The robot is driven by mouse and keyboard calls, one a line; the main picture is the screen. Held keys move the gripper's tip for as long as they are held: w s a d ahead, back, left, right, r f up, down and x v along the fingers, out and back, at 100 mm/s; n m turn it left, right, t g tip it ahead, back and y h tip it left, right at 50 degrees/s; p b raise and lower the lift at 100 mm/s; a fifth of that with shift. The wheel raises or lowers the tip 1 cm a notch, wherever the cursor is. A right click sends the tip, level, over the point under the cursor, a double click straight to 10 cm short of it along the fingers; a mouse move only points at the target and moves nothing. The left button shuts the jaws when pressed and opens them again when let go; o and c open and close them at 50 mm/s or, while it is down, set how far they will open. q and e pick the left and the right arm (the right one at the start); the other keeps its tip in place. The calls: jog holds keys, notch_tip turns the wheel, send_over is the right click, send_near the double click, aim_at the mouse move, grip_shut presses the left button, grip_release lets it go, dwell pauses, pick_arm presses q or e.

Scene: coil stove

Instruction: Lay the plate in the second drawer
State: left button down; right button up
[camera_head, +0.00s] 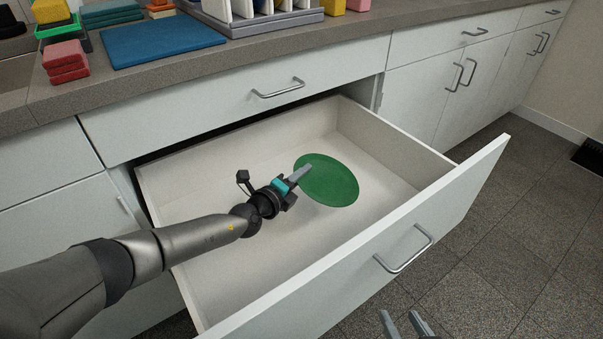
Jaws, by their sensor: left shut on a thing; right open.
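A green round plate (333,182) is inside the open second drawer (225,263), in its middle to back part. My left gripper (301,172) reaches in over the drawer's left side and is shut on the plate's left edge. I cannot tell whether the plate touches the drawer floor; a faint shadow lies beside it. The drawer is pulled well out and otherwise empty. My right gripper (404,324) is at the bottom edge of the view, in front of the drawer front and below its handle (404,252). Its two fingers are apart and empty.
The shut top drawer (240,95) is just above the open one. On the counter (190,77) are a blue board (162,41), red blocks (65,62), a green container (57,27) and a grey rack (262,22). Shut cabinets (430,92) stand to the right; the tiled floor there is clear.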

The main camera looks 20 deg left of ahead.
pick_arm(q)
jog(key=shift+f+b, duration=1.5)
jog(key=shift+f, duration=3.4)
pick_arm(e)
jog(key=shift+s+a+r+m+t+y, duration=0.15)
jog(key=shift+a+r+t+y, duration=0.35)
jog(key=shift+a+t, duration=0.35)
jog(key=shift+s+a+r+m+t+y, duration=0.1)
jog(key=shift+a+r+t+y, duration=0.35)
jog(key=shift+t, duration=0.65)
jog(key=shift+s+a+r+m+t+y, duration=0.15)
jog(key=shift+a+r+t+y, duration=0.2)
jog(key=shift+a+r+t, duration=0.45)
jog(key=shift+w+f, duration=0.1)
jog(key=shift+f, duration=0.05)
pick_arm(q)
jog(key=c, duration=0.7)
grip_release()
jog(key=shift+f, duration=0.1)
